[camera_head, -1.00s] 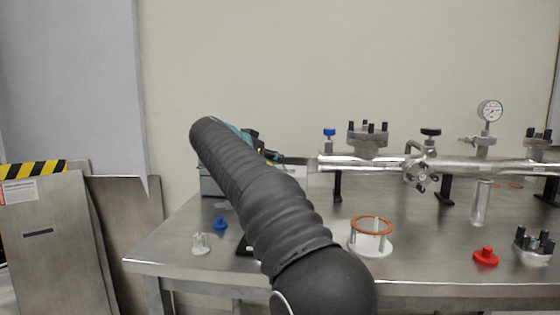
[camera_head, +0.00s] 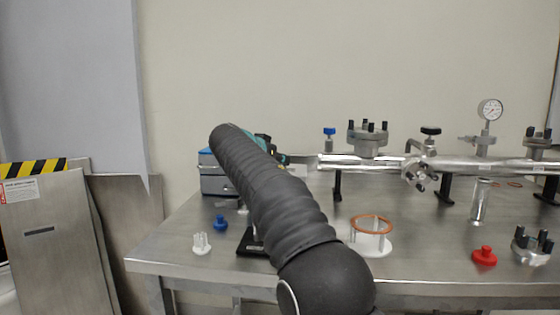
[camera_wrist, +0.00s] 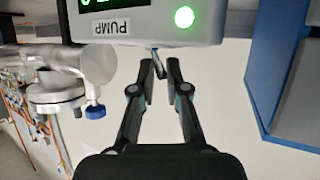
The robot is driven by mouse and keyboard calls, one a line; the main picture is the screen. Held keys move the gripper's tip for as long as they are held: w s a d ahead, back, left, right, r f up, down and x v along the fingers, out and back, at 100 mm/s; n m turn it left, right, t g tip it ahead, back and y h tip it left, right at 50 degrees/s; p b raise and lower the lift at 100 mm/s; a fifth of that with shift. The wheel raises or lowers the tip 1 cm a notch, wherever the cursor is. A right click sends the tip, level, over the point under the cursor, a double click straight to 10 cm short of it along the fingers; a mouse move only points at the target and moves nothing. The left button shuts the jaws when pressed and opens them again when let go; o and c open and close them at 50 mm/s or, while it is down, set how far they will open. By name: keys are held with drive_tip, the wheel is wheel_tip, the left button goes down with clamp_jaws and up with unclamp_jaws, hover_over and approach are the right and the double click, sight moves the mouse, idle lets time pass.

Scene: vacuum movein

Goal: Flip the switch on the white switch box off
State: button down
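The white switch box (camera_wrist: 150,27) is at the top of the wrist view, upside down, with a "PUMP" label (camera_wrist: 110,27), a lit green light (camera_wrist: 184,17) and part of a dark display. A small metal toggle switch (camera_wrist: 158,66) sticks out of its edge towards my gripper. My gripper (camera_wrist: 157,72) has its two dark fingers apart, with the switch lever between or just in front of the tips. I cannot tell whether a finger touches it. In the head view my arm hides the gripper and the box.
A blue-grey instrument box (camera_head: 214,180) stands at the table's back left; a blue box shows at the right of the wrist view (camera_wrist: 280,75). A metal vacuum pipe (camera_head: 385,163) runs along the back right. A white stand with an orange ring (camera_head: 371,224) and a red cap (camera_head: 485,256) are in front.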

drive_tip(key=shift+d, duration=0.1)
drive_tip(key=shift+d+r+m+g+y+b, duration=0.15)
drive_tip(key=shift+d+m+y+b, duration=0.15)
drive_tip(key=shift+m+y, duration=0.3)
drive_tip(key=shift+d+m+g+y+b, duration=0.15)
drive_tip(key=shift+d+m+y+b, duration=0.1)
drive_tip(key=shift+m+y, duration=0.3)
drive_tip(key=shift+d+m+y+b, duration=0.35)
drive_tip(key=shift+m+y+b, duration=0.15)
drive_tip(key=shift+m+y, duration=0.4)
drive_tip(key=shift+r+y, duration=0.1)
drive_tip(key=shift+y, duration=0.25)
drive_tip(key=c, duration=1.2)
unclamp_jaws()
drive_tip(key=shift+a, duration=0.1)
